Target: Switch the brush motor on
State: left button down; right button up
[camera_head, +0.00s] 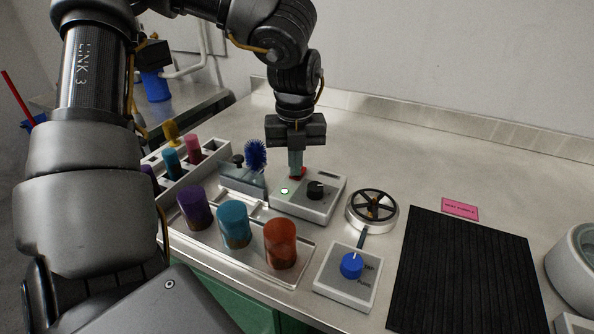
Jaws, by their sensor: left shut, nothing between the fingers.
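A light grey control box (308,207) stands on the steel counter, with a black knob (315,190), a small lit whitish-green lamp (285,191) and a red part (301,173) at its back edge. A blue bristle brush (256,154) stands on a grey base (243,181) just left of the box. My left gripper (296,172) points straight down over the back of the box, shut and empty. Its fingertips are at the red part and partly hide it; I cannot tell whether they touch it. My right gripper is not in view.
Purple, teal and orange cups (281,246) stand in a clear tray in front. A second box with a blue knob (351,265), a round spoked device (372,210), a black ribbed mat (465,275) and a pink label (460,209) lie to the right. The counter behind is clear.

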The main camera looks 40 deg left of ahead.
pick_arm(q)
jog(key=shift+r, duration=0.1)
jog(key=shift+r+p, duration=0.5)
jog(key=shift+r, duration=0.05)
notch_tip(320, 180, up, 2)
jog(key=shift+r+p, duration=0.15)
jog(key=shift+p, duration=0.6)
notch_tip(320, 180, up, 3)
jog(key=shift+r+p, duration=0.15)
jog(key=shift+p, duration=0.9)
jog(key=shift+a, duration=0.1)
